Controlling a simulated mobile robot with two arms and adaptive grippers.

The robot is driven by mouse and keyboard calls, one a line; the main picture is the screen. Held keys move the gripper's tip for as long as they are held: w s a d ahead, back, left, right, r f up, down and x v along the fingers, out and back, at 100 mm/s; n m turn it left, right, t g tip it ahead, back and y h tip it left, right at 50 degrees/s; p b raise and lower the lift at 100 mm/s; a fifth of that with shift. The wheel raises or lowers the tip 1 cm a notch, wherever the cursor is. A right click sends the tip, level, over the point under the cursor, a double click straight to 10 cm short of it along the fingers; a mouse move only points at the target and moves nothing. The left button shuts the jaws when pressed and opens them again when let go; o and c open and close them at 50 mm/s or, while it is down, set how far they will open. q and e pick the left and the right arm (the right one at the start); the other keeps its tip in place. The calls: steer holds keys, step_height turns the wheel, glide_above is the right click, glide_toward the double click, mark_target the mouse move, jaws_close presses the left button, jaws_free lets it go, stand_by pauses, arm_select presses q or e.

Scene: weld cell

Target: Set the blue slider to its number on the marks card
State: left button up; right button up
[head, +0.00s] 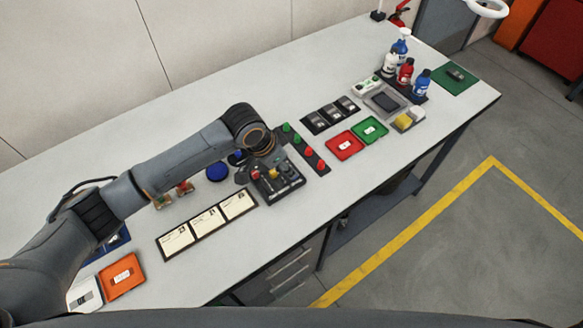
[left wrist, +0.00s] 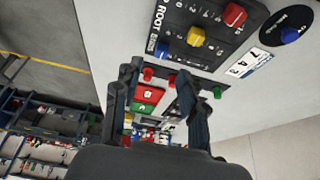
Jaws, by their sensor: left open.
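The slider panel (head: 284,192) is a dark block with numbered tracks under my left gripper. In the left wrist view the panel (left wrist: 185,14) shows a yellow knob (left wrist: 195,36), a red knob (left wrist: 235,15) and a blue piece (left wrist: 163,49), apparently the blue slider, near its "ROOT" end. My left gripper (left wrist: 160,75) is open, with nothing seen between its fingers; in the head view it is mostly hidden beneath the arm. Three white cards in a dark frame (head: 208,215) lie left of the panel; their writing is too small to read.
A red tray (head: 345,146) and a green tray (head: 370,130) lie to the right, past a strip of green and red buttons (head: 303,147). Bottles (head: 405,72) stand at the far right. An orange tray (head: 121,275) is at the near left. The table's front edge is clear.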

arm_select(q)
steer(key=x, duration=0.5)
steer(key=shift+w+f+p, duration=0.15)
steer(key=shift+f+p, duration=0.15)
steer(key=shift+p, duration=0.05)
steer(key=shift+d+f, duration=0.1)
steer(key=shift+f, duration=0.2)
steer(key=shift+w+f, duration=0.1)
steer(key=c, duration=0.7)
jaws_close()
arm_select(e)
steer(key=w, duration=0.1)
steer(key=w+r, duration=0.1)
steer(key=w, duration=0.1)
